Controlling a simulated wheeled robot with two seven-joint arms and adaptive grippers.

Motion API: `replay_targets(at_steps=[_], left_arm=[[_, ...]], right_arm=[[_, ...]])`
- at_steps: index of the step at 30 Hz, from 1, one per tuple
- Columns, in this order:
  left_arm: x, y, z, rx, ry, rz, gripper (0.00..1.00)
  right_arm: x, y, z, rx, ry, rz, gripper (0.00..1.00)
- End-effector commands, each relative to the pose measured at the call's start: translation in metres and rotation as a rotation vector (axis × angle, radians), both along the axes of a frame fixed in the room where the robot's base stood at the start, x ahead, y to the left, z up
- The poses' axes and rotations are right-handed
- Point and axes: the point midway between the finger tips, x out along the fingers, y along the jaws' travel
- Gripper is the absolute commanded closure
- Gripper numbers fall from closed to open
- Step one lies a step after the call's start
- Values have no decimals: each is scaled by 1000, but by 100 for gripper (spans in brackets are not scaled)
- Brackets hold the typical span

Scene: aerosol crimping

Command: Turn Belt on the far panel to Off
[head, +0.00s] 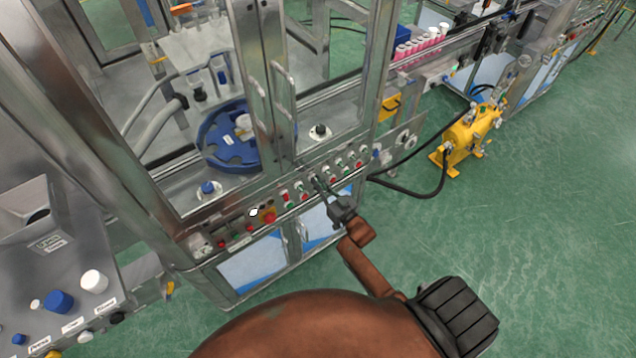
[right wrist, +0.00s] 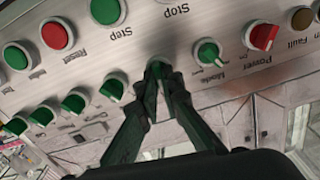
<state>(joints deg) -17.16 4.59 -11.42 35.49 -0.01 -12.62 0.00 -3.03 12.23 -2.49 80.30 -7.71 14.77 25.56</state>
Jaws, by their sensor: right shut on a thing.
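The panel (head: 335,170) is a steel strip with rows of red and green buttons and knobs on the front of the glazed machine. My right gripper (head: 318,187) reaches it from below. In the right wrist view, my right gripper (right wrist: 158,72) is shut on a green knob (right wrist: 158,62), its fingertips on either side of it. The fingers partly hide that knob, and I cannot read its label or tell if it is Belt. Beside it are a green knob marked Mode (right wrist: 206,51) and a red one marked Power (right wrist: 262,36). My left gripper is not in view.
More green knobs (right wrist: 75,102) lie close to the left of my fingers in the wrist view. Door handles (head: 284,88) stand out above the panel. A yellow pump (head: 467,135) stands on the floor to the right. The green floor in front is clear.

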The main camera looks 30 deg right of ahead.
Motion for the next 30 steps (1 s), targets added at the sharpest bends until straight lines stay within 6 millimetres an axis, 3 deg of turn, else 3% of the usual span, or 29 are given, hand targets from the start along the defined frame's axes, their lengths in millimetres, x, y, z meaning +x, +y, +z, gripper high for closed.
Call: replay_targets(at_steps=[15, 30], left_arm=[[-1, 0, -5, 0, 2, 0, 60], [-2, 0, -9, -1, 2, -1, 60]], right_arm=[[-1, 2, -2, -446, -33, -1, 100], [-1, 4, -2, -633, -48, 0, 100]])
